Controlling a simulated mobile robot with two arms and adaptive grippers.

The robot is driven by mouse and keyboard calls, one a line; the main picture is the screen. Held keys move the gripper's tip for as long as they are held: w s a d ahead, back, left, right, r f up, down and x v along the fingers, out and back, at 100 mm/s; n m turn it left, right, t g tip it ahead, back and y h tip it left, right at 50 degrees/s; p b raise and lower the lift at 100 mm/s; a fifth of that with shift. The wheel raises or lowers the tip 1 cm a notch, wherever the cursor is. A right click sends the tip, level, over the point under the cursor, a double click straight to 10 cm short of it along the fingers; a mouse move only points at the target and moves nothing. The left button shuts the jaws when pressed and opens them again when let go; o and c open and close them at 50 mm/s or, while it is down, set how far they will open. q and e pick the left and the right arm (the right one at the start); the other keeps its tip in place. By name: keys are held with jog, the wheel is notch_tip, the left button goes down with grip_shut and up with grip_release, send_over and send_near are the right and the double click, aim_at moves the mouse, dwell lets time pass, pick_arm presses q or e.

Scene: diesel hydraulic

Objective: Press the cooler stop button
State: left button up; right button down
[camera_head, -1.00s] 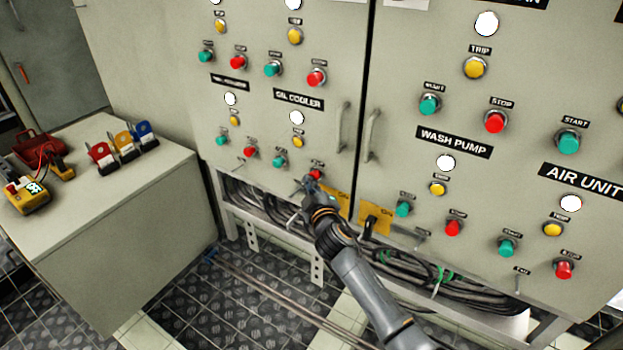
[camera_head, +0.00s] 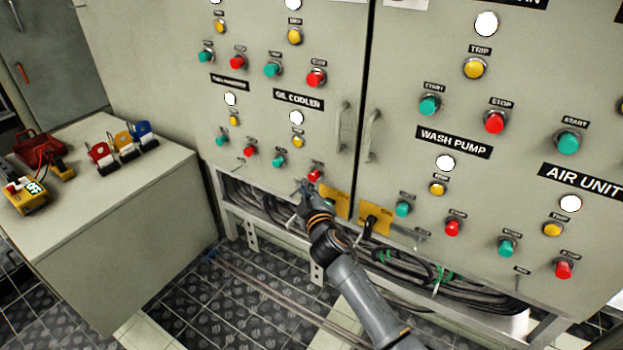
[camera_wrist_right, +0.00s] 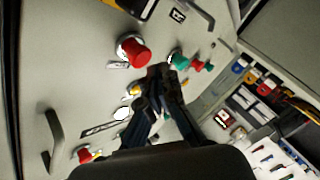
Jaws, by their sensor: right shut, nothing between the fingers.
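The oil cooler group sits under its black label (camera_head: 298,99) on the left cabinet door. Its red stop button (camera_head: 315,174) shows in full, to the right of the green start button (camera_head: 279,162). My right gripper (camera_head: 303,188) is shut and empty, just below and slightly left of that red button, apart from it in the picture. In the right wrist view the shut fingers (camera_wrist_right: 166,74) are beside a large red button (camera_wrist_right: 135,52), which looks like the same one, with a green button (camera_wrist_right: 180,61) beyond. The exact depth gap is unclear. My left gripper is not in view.
A yellow tag (camera_head: 335,203) hangs just right of the gripper. Cables (camera_head: 265,203) run in the open bay below the door. Door handles (camera_head: 342,127) stick out to the upper right. A bench (camera_head: 130,190) with padlocks and a meter stands at left.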

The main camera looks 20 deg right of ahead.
jog(key=s+a, duration=0.1)
jog(key=a, duration=0.1)
jog(key=s+a, duration=0.2)
dwell(0.3)
dwell(0.4)
jog(key=shift+d, duration=0.1)
